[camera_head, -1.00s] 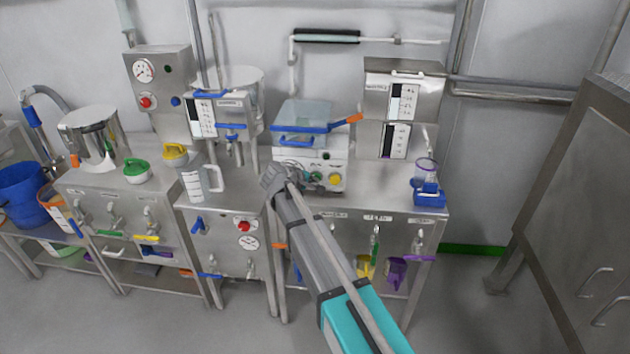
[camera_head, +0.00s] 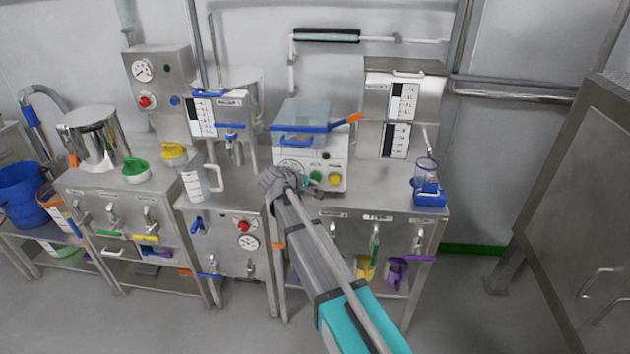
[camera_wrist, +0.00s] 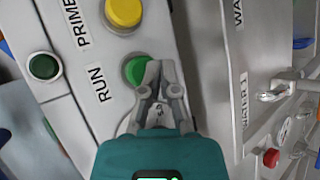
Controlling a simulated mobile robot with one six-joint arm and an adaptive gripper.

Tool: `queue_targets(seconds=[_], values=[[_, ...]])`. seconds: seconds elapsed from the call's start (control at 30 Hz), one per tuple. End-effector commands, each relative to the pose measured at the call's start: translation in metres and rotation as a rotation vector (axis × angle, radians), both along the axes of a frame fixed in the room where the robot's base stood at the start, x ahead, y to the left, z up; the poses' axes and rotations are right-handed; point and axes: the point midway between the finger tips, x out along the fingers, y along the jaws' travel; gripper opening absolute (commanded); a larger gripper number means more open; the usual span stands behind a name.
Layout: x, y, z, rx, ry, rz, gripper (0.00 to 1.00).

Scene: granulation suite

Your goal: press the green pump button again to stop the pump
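The pump is a white box (camera_head: 335,158) on the steel bench, under a blue-rimmed clear tray. Its green button (camera_head: 316,176) is at the front left of a yellow button (camera_head: 335,179). In the wrist view the green button (camera_wrist: 135,69) is by the label RUN, and the yellow button (camera_wrist: 123,12) is by PRIME. My gripper (camera_wrist: 160,66) has its fingers together, empty, with the tips at the green button's right edge. They overlap it in the picture; I cannot tell whether they touch. In the head view my wrist mostly hides the fingers.
A dark green round piece (camera_wrist: 44,66) sits on the same panel. The blue-rimmed tray (camera_head: 300,129) stands above the panel. Bare bench top (camera_head: 375,190) lies between pump and cup.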

Motion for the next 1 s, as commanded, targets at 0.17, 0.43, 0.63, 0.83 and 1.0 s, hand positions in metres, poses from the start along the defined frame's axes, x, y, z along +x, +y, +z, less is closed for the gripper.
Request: queue_targets(seconds=[0.17, 0.43, 0.63, 0.83, 1.0], values=[[-0.015, 0.0, 0.0, -0.001, 0.0, 0.001, 0.0], [-0.035, 0.0, 0.0, -0.001, 0.001, 0.0, 0.0], [-0.044, 0.0, 0.0, -0.001, 0.0, -0.002, 0.0], [-0.044, 0.001, 0.0, -0.001, 0.0, -0.002, 0.0], [-0.044, 0.001, 0.0, -0.001, 0.0, -0.002, 0.0]])
